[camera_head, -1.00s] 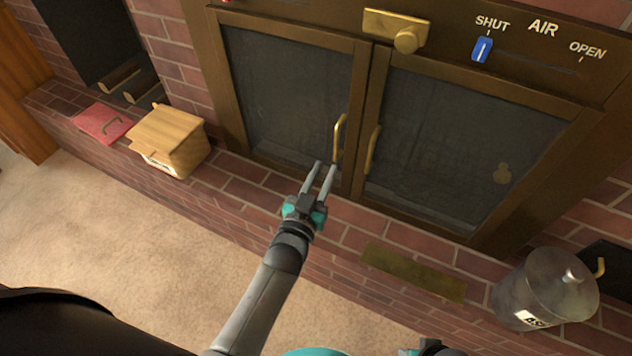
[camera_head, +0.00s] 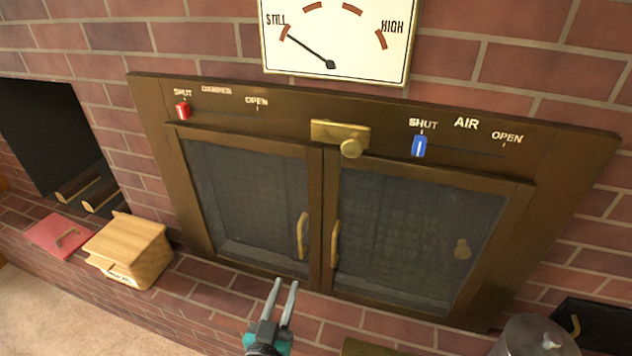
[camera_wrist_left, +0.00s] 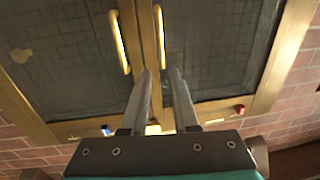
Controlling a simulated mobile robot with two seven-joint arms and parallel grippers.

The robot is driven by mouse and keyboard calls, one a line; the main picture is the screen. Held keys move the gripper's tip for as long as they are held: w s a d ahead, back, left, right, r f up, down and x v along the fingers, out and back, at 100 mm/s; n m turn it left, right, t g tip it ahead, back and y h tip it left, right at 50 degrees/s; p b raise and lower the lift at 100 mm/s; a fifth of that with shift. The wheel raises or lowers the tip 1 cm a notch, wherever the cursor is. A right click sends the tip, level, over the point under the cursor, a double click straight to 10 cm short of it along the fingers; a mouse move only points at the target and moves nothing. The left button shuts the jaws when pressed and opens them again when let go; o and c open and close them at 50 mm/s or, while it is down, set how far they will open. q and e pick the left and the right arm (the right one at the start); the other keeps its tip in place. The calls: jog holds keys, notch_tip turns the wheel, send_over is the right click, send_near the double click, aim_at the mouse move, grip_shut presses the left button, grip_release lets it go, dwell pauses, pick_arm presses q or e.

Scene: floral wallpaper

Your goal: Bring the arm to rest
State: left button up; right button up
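My left gripper (camera_head: 285,283) is at the bottom middle of the head view, in front of the stove's glass doors and below their handles. Its two grey fingers are apart with nothing between them. In the left wrist view the fingers (camera_wrist_left: 160,72) also show a gap, with the brass door handles beyond the tips. The fingers appear clear of the doors. My right gripper is not in view.
The stove's left door (camera_head: 248,205) and right door (camera_head: 412,235) are shut. A metal canister (camera_head: 535,338) is at lower right. A dial (camera_head: 335,40) hangs above.

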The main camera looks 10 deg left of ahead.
pick_arm(q)
jog(key=s+a+f+m+g+p, duration=0.15)
jog(key=s+f+g, duration=0.25)
jog(key=s+f, duration=0.45)
jog(key=s+a+f+g+p, duration=0.1)
jog(key=s+f+g+p, duration=0.3)
jog(key=f, duration=0.7)
jog(key=s+a+f+g, duration=0.3)
jog(key=s+a+g, duration=0.1)
jog(key=s, duration=0.5)
jog(key=s+a+f+g+y, duration=0.1)
jog(key=s+a+f+g, duration=0.2)
jog(key=s, duration=0.7)
jog(key=shift+s+a+f+g+y+p, duration=0.2)
jog(key=shift+a+f+g+y+p, duration=0.15)
jog(key=shift+a+f, duration=0.4)
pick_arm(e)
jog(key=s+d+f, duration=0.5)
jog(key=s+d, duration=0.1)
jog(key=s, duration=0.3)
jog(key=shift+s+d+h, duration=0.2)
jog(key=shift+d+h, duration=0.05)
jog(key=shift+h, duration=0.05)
pick_arm(q)
jog(key=shift+d, duration=0.1)
